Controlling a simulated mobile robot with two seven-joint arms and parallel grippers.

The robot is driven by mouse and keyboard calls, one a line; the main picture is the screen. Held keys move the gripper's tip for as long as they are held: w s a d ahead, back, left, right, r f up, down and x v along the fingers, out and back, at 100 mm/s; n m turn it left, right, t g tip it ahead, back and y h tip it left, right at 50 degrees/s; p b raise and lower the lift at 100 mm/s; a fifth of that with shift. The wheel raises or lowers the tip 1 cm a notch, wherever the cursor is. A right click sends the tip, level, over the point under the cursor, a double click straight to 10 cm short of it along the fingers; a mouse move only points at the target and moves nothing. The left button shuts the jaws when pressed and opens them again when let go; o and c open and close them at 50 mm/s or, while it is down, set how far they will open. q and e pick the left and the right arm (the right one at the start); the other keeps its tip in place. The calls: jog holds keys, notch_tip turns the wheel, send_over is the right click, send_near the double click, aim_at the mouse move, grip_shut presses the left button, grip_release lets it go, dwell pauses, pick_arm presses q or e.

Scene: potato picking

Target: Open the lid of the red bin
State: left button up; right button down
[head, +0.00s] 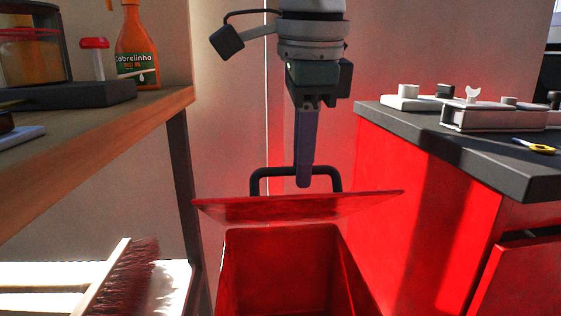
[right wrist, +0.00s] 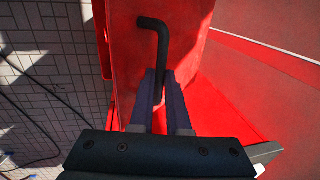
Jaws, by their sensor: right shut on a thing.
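The red bin (head: 285,262) stands in the lower middle of the head view, and its inside shows. Its red lid (head: 300,206) is raised and tilted above the back of the opening. A black bar handle (head: 262,172) rises from the lid. My right gripper (head: 303,184) comes down from above at the handle. In the right wrist view, the handle (right wrist: 160,40) runs down between the two fingers of my right gripper (right wrist: 162,78), which is shut on it. The fingers hide the lower part of the handle. My left gripper is not in view.
A wooden shelf (head: 110,138) at left holds an orange bottle (head: 137,50) and other items. A brush (head: 120,275) is at the lower left. A red cabinet with a dark worktop (head: 420,126) stands close at right, carrying kitchen items.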

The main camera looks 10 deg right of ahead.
jog(key=shift+w+d+f, duration=0.1)
jog(key=shift+w, duration=0.05)
jog(key=c, duration=1.3)
grip_release()
jog(key=o, duration=0.4)
jog(key=shift+w, duration=0.15)
jog(key=shift+r, duration=0.2)
jog(key=r, duration=0.3)
jog(key=s+r+p, duration=0.1)
jog(key=r, duration=0.2)
jog(key=s+r+p, duration=0.1)
jog(key=r, duration=0.2)
jog(key=shift+r, duration=0.3)
